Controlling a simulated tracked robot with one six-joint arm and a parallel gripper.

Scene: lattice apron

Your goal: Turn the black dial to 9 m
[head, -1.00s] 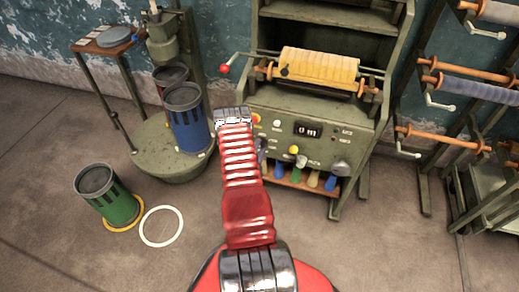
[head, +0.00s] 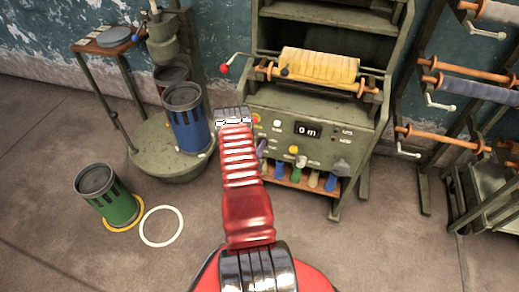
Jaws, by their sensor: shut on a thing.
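A green machine (head: 272,100) carries a front panel with a small dark display (head: 307,130) that reads 0 m. I cannot make out the black dial; my own arm covers part of the panel's left side.
A yellow roll (head: 322,66) lies across the machine top, beside a red-knobbed crank (head: 225,68). Several coloured handles hang below the panel. Left stand a blue can (head: 187,118) and a green can (head: 112,203). A spool rack (head: 470,76) stands right.

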